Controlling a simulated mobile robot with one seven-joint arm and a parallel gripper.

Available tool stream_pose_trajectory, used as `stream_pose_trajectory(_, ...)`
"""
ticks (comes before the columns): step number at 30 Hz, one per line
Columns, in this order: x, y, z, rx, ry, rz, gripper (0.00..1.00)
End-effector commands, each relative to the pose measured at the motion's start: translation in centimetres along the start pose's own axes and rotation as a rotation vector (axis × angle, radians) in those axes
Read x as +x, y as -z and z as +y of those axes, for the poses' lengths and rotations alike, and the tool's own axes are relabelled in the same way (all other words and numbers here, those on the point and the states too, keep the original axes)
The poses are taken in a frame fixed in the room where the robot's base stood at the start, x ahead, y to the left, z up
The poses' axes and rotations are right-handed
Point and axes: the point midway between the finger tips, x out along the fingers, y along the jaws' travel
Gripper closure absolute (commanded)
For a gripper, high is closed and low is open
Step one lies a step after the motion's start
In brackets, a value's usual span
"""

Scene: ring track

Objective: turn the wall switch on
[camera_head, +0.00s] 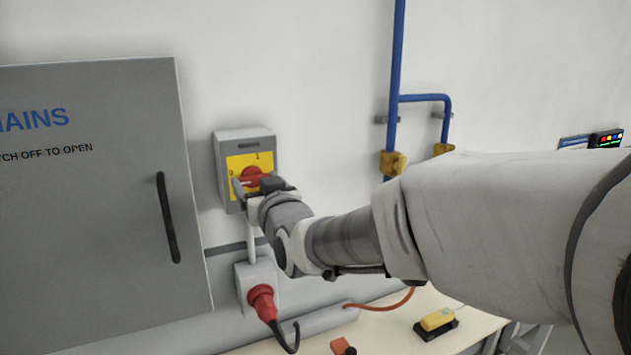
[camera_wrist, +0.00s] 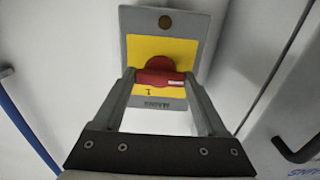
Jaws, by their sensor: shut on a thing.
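The wall switch (camera_head: 228,140) is a grey box with a yellow plate and a red rotary knob (camera_head: 254,174). It also shows in the wrist view (camera_wrist: 200,28), upside down, with its "1" below the knob. In the head view the "0" is at the knob's left and the "1" above it. The knob's handle (camera_wrist: 162,78) lies crosswise in the wrist view, its white mark at the right end, on the "0" side. My gripper (camera_wrist: 159,76) is shut on the knob, one finger at each end. In the head view my gripper (camera_head: 253,185) partly covers the switch's lower part.
A grey mains cabinet (camera_head: 90,230) with a black handle (camera_head: 168,218) stands close left of the switch. A red plug (camera_head: 262,302) sits in a socket below. Blue pipes (camera_head: 396,60) with yellow valves run up the wall at right. A yellow device (camera_head: 437,319) lies on the bench.

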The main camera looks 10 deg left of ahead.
Motion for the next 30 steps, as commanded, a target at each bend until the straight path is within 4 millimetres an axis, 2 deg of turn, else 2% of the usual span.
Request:
stream_pose_trajectory(8, -0.01, -0.15, 0.01, 0.022, 0.000, 0.001, 0.81)
stream_pose_trajectory(14, 0.01, -0.44, 0.02, 0.106, 0.000, 0.002, 0.81)
stream_pose_trajectory(30, -0.01, -0.62, 0.04, 0.584, 0.000, 0.004, 0.81)
